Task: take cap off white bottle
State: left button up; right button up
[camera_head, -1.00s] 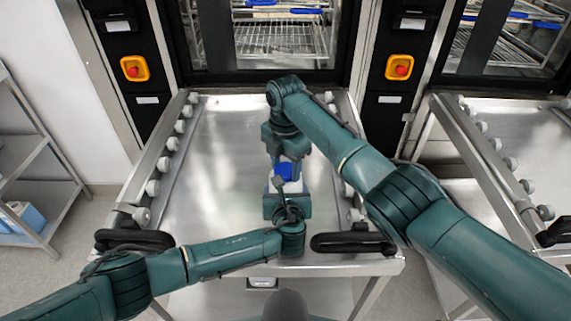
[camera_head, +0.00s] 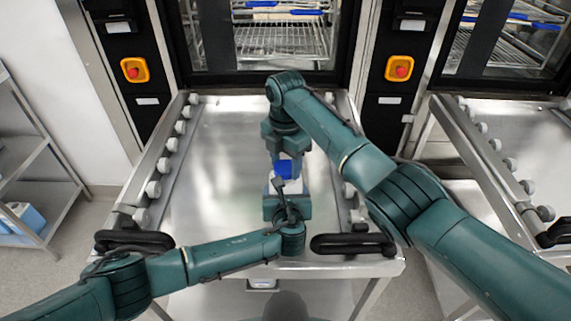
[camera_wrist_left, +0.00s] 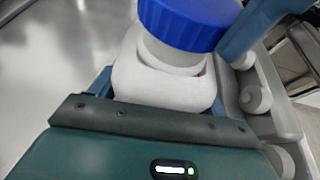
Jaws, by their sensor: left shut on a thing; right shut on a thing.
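The white bottle (camera_head: 284,187) is upright between my two arms over the steel table. It also shows in the left wrist view (camera_wrist_left: 160,80). My left gripper (camera_head: 286,200) is shut on the bottle's body from the near side. The blue cap (camera_head: 284,168) is above the bottle's mouth; in the left wrist view the cap (camera_wrist_left: 190,22) has a pale neck showing beneath it. I cannot tell whether the cap is fully clear of the neck. My right gripper (camera_head: 285,155) points down from above and is shut on the cap; its fingertips are partly hidden.
The steel table (camera_head: 220,190) has rows of white rollers along both sides and black handles (camera_head: 135,240) at the near edge. A washer with a glass door (camera_head: 285,40) stands behind. A second roller table (camera_head: 545,140) is at the right. The table around the bottle is clear.

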aim_at(286, 167)
jog(key=shift+r, duration=0.55)
jog(key=shift+r, duration=0.1)
jog(key=shift+r, duration=1.9)
pick_arm(q)
jog(key=o, duration=1.9)
jog(key=shift+o, duration=0.2)
